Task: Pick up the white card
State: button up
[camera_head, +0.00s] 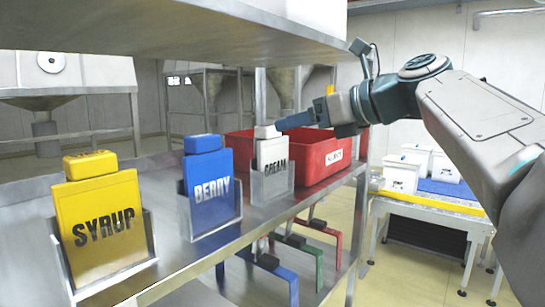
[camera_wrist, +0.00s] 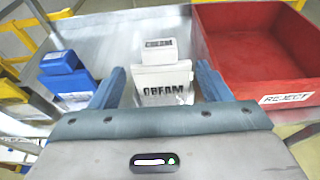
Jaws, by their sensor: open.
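The white card (camera_head: 272,155) is labelled CREAM and stands upright in a clear holder (camera_head: 272,186) on the metal shelf. It has a smaller white top part. In the wrist view the white card (camera_wrist: 163,80) lies between my two blue fingers. My gripper (camera_head: 281,126) reaches in from the right at the height of the card's top. In the wrist view my gripper (camera_wrist: 160,85) is open, one finger on each side of the card. I cannot tell whether either finger touches it.
A blue BERRY card (camera_head: 209,180) and a yellow SYRUP card (camera_head: 102,220) stand in holders to the left. A red REJECT bin (camera_head: 320,160) is close on the right. An upper shelf (camera_head: 190,25) overhangs. White tubs (camera_head: 402,175) stand on a bench at right.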

aim_at(268, 126)
jog(key=p+x, duration=0.1)
jog(key=x, duration=0.7)
jog(key=shift+a, duration=0.2)
jog(key=shift+r, duration=0.1)
jog(key=c, duration=1.3)
